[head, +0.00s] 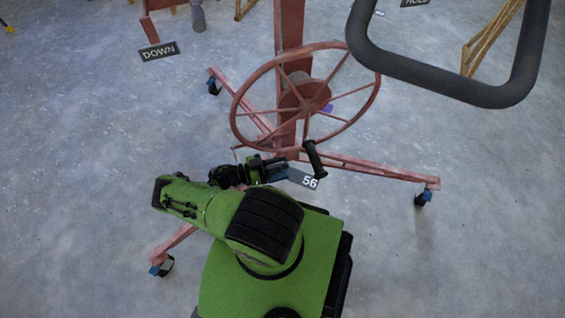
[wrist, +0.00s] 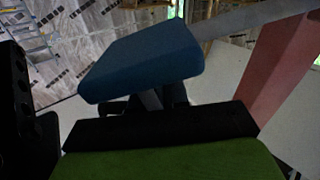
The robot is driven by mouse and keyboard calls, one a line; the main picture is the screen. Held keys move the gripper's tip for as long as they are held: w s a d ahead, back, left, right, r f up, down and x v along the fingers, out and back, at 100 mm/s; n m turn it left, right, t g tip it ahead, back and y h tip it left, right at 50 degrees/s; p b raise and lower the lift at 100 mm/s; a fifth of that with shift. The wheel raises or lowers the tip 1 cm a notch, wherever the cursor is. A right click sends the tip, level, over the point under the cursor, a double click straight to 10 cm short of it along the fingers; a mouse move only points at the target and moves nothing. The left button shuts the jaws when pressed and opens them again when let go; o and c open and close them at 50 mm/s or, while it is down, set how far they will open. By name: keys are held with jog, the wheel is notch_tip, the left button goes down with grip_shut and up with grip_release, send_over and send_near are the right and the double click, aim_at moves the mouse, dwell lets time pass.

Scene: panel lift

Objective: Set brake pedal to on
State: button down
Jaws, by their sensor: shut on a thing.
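A blue block (wrist: 145,60), which looks like the brake pedal's pad, fills the middle of the wrist view. A grey bar (wrist: 255,20) runs from behind it toward a red post (wrist: 280,75). In the head view the blue part (head: 278,175) is small, beside the base of the red panel lift (head: 288,35). My gripper (head: 270,167) is there, low and left of the post, and is shut on the blue part. In the wrist view my black gripper parts sit just below and behind the block. The finger contact is largely hidden.
The red handwheel (head: 240,98) with its black handle (head: 314,158) stands just above and right of my gripper. Red legs on casters (head: 422,198) spread over the floor. A dark tube frame (head: 440,80) hangs at upper right. The concrete floor at right is clear.

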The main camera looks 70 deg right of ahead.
jog(key=c, duration=1.2)
grip_release()
jog(key=shift+w+f, duration=0.1)
jog(key=shift+w, duration=0.1)
jog(key=shift+a, duration=0.1)
jog(key=v, duration=1.5)
jog(key=shift+w+a, duration=0.25)
jog(key=shift+a, duration=0.05)
